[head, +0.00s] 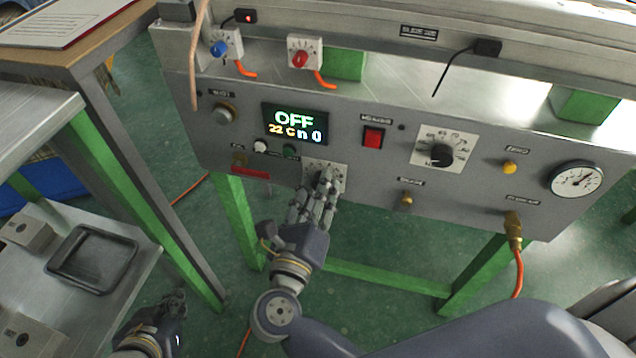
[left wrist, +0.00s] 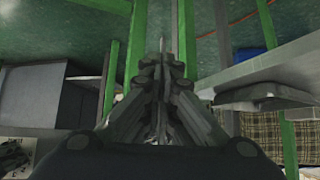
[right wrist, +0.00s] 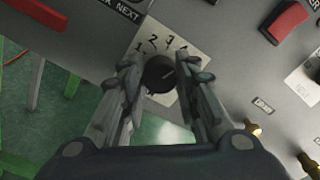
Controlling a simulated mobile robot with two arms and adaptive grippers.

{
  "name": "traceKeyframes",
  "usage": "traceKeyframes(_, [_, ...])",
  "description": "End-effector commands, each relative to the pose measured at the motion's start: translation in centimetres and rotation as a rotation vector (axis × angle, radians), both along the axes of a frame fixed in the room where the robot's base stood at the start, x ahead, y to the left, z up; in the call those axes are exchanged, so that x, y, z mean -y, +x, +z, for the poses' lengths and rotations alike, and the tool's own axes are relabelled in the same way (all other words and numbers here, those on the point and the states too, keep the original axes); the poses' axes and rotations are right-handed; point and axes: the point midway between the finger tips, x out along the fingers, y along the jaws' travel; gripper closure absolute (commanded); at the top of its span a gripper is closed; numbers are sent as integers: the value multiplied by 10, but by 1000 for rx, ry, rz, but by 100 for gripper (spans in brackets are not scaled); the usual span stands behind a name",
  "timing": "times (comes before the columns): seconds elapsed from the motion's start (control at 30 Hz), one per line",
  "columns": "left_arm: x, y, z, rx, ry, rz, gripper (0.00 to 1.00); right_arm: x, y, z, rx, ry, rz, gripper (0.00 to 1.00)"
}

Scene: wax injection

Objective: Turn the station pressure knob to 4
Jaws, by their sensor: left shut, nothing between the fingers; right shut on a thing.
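A small black knob (right wrist: 160,75) sits on a white scale plate (right wrist: 190,42) in the right wrist view, with the numerals 1, 2, 3 and 4 readable. A pale mark on the knob slants up to the right; I cannot tell exactly which number it meets. My right gripper (right wrist: 166,90) is shut on this knob, one finger on each side. In the head view the right gripper (head: 325,185) covers most of the knob, and part of its plate (head: 338,170) shows below the display. My left gripper (head: 174,308) is shut and empty at the lower left, away from the panel.
The grey panel carries a display (head: 295,123) reading OFF, a red switch (head: 373,137), a larger black dial (head: 441,155) and a round gauge (head: 575,180). A metal shelf with a black tray (head: 92,258) stands left, near my left arm.

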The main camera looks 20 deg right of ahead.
Motion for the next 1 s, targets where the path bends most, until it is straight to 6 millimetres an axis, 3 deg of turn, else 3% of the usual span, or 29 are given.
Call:
traceKeyframes(0.1, [-7,-22,-11,-112,24,8,100,-1,0,2,-16,-25,1,95])
traceKeyframes(0.33, [-17,-50,-24,-246,53,19,100,0,0,1,-35,-56,1,95])
traceKeyframes(0.87, [-19,-59,-28,-288,61,23,100,-1,0,0,-40,-65,1,95])
traceKeyframes(0.9, [-20,-59,-28,-288,61,23,100,-1,0,0,-40,-65,1,66])
traceKeyframes(1.0, [-20,-59,-28,-287,61,23,100,-1,0,0,-40,-65,1,50])
